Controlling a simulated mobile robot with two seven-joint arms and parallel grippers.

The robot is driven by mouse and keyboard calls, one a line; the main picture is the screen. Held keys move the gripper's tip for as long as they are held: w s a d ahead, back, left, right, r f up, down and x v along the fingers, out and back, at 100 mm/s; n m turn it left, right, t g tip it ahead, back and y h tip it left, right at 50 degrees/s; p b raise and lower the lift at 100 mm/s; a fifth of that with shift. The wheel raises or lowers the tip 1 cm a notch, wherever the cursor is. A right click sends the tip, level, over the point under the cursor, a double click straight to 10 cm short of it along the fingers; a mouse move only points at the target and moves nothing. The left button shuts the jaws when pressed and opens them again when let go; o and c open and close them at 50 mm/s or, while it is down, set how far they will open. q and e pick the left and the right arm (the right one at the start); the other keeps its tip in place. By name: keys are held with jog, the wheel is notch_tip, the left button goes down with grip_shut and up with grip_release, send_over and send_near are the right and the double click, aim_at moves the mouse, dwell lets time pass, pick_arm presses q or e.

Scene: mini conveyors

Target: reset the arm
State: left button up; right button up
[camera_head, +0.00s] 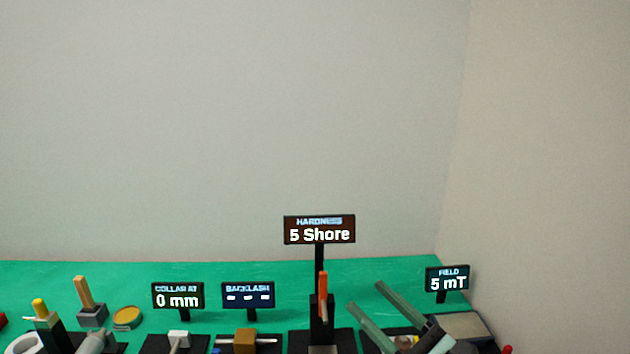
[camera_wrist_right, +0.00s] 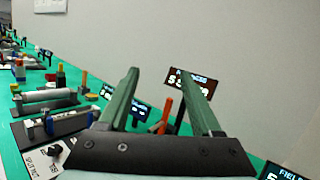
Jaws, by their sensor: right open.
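My right gripper (camera_head: 373,313) is at the lower right of the head view, with its two green fingers spread apart and nothing between them. In the right wrist view its fingers (camera_wrist_right: 163,95) stand open in front of the hardness display. The hardness display (camera_head: 319,229) reads 5 Shore and stands on a black post behind the orange-handled device (camera_head: 323,290). The gripper is to the right of that device in the head view. My left gripper does not show.
A green table (camera_head: 220,270) runs along a pale wall. Along its front stand the collar display (camera_head: 178,296), the backlash display (camera_head: 248,295) and, at right, the field display (camera_head: 447,279) reading 5 mT. A yellow round dish (camera_head: 127,317) lies at left. Green surface is bare behind the displays.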

jog(key=s+d+f+m+h, duration=0.2)
jog(key=d+f+m+h, duration=0.5)
jog(key=m, duration=0.9)
jog(key=s+d+f+m+h, duration=0.4)
jog(key=d+m+h, duration=0.45)
jog(key=m, duration=0.65)
jog(key=s+a+f+m+g+y, duration=0.1)
jog(key=s+a+f+m+g, duration=0.1)
jog(key=s+f+m+g, duration=0.55)
jog(key=s+a+f+m+g+y, duration=0.15)
jog(key=s+f+m+g, duration=0.5)
jog(key=s, duration=0.65)
jog(key=w+a+f+t+y, duration=0.1)
jog(key=w+a+f+t, duration=0.1)
jog(key=f, duration=0.4)
jog(key=w+a+f+n+t, duration=0.1)
jog(key=w+a+f+t, duration=0.1)
jog(key=f+t, duration=0.3)
jog(key=shift+w+a+f+y, duration=0.4)
jog(key=shift+f, duration=0.1)
